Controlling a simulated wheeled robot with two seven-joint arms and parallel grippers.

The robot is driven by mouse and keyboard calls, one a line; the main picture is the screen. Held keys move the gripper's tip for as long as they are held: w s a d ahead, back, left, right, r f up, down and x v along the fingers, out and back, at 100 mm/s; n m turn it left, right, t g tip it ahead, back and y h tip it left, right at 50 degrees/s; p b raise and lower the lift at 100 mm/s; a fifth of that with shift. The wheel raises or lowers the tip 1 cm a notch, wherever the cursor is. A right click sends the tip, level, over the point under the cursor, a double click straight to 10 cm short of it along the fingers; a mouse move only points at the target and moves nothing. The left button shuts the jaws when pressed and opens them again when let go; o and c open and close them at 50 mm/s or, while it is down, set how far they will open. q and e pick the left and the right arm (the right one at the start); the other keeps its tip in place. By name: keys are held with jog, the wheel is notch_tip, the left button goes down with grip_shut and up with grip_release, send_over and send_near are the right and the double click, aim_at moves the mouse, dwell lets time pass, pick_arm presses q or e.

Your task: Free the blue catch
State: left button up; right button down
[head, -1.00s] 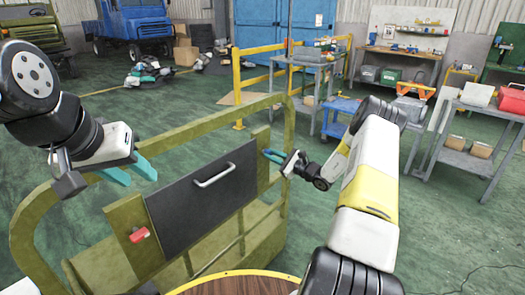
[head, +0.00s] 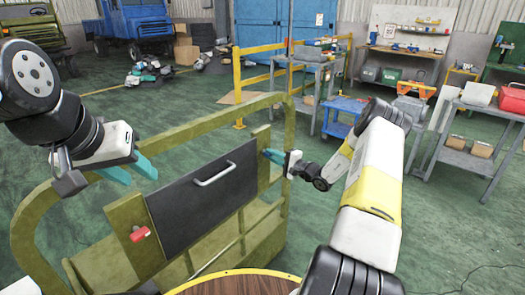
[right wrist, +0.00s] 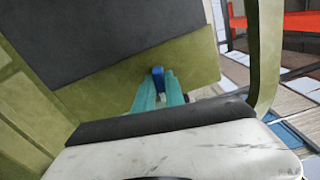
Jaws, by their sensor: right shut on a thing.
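The blue catch (right wrist: 158,80) sits on the olive frame beside the dark panel, in the right wrist view. My right gripper (right wrist: 157,86) is shut on it, with its teal fingertips on either side. In the head view my right gripper (head: 270,155) is at the right side of the dark panel (head: 205,198), and the catch is hidden there by the fingers. A red catch (head: 140,234) is on the frame at the panel's lower left. My left gripper (head: 134,172) is open and empty, above the frame's left part.
The panel has a white handle (head: 215,175) and is set in an olive railing (head: 40,215). A round wooden top (head: 235,284) is at the bottom edge. Grey carts (head: 475,125) stand at the right.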

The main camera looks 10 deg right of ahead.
jog(key=shift+f+n, duration=0.1)
jog(key=shift+n, duration=0.7)
jog(key=c, duration=1.4)
grip_release()
jog(key=shift+d, duration=0.1)
jog(key=v, duration=0.7)
jog(key=shift+s+d, duration=0.2)
jog(key=shift+s, duration=0.15)
